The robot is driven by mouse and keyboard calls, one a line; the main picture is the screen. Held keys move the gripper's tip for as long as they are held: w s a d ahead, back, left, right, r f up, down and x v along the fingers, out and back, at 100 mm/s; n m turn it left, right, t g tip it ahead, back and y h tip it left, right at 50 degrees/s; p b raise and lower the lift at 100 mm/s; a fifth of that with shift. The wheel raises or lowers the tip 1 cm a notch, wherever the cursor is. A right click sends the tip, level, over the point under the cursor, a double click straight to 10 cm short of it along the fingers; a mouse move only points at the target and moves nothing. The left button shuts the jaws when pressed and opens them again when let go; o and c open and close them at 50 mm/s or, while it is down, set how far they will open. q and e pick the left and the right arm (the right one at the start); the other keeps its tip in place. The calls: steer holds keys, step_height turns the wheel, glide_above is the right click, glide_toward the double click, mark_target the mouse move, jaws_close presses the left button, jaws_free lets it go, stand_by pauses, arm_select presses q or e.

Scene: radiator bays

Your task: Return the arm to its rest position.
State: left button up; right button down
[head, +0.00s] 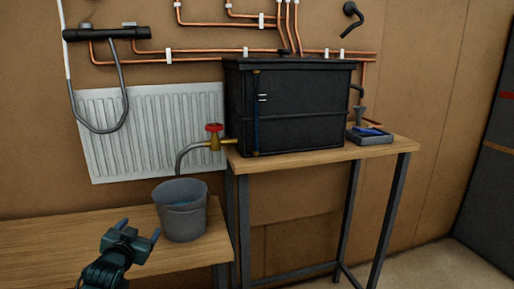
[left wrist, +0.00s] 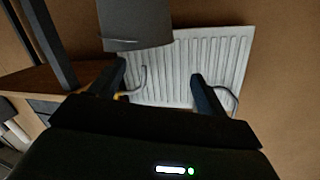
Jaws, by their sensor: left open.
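My left gripper (head: 139,229) is at the lower left of the head view, in front of the lower wooden bench and left of the grey bucket (head: 183,222). Its two fingers are apart with nothing between them. In the left wrist view the open fingers (left wrist: 160,72) reach toward the white radiator (left wrist: 212,62), with the grey bucket (left wrist: 135,28) above them. That view looks upside down. The bucket stands upright on the bench, apart from the gripper, with bluish liquid inside. My right gripper is not in view.
The lower bench (head: 75,238) is clear left of the bucket. A spout with a red-handled valve (head: 214,128) hangs above the bucket. A black tank (head: 290,108) and a small tray (head: 369,137) stand on the higher table (head: 310,152). Copper pipes (head: 205,52) run along the wall.

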arm_select(q)
steer(key=s+d+f+g+h, duration=0.1)
steer(key=s+d+f, duration=0.4)
steer(key=s+f, duration=0.25)
steer(key=s+d+f+g+h, duration=0.1)
steer(key=s+d+f+g, duration=0.1)
steer(key=s+d+f, duration=0.4)
steer(key=s+d+f+g, duration=0.1)
steer(key=s+d+f, duration=0.1)
steer(key=s, duration=0.5)
steer(key=s+d+f+h, duration=0.1)
steer(key=s+d, duration=0.1)
steer(key=s, duration=0.6)
steer(key=s+d+f+g+h, duration=0.1)
steer(key=s+d+f, duration=0.1)
steer(key=s, duration=0.5)
steer(key=shift+s+d+f+g, duration=0.15)
steer(key=shift+d+f+g, duration=0.15)
steer(key=shift+f, duration=0.05)
